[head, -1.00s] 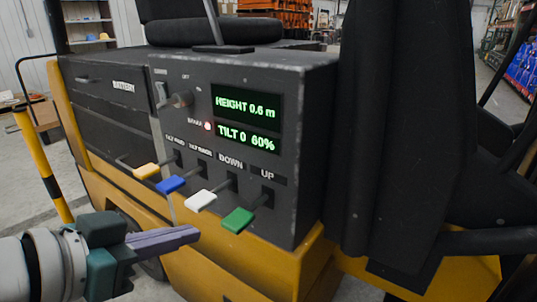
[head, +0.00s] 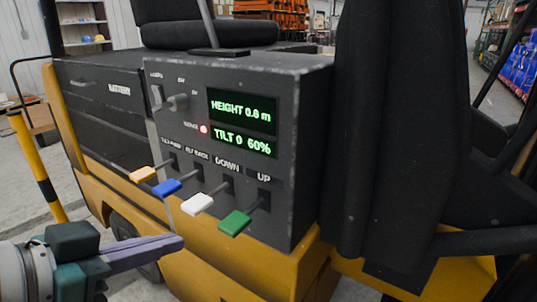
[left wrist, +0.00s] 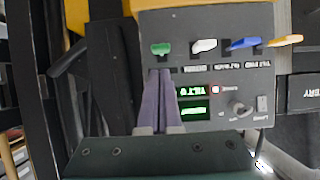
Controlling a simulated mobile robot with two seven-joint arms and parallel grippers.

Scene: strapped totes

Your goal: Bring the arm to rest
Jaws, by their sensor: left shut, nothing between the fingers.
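My left gripper (head: 180,242) comes in from the lower left of the head view. Its purple fingers are shut with nothing between them. It is apart from the levers, in front of and below the white lever (head: 198,204) and the blue lever (head: 167,187). In the left wrist view the closed fingers (left wrist: 160,75) point towards the panel near the green lever (left wrist: 161,48). The dark control panel (head: 240,190) has a yellow lever (head: 143,174) and a green lever at UP. Its display (head: 242,122) reads about HEIGHT 0.6 m and TILT 0 60%. My right gripper is not in view.
A red lamp (head: 203,129) is lit beside the display. A black seat (head: 206,34) is behind the panel and a black mast (head: 395,130) stands to its right. A yellow and black post (head: 38,168) stands at the left. Open floor shows at the lower left.

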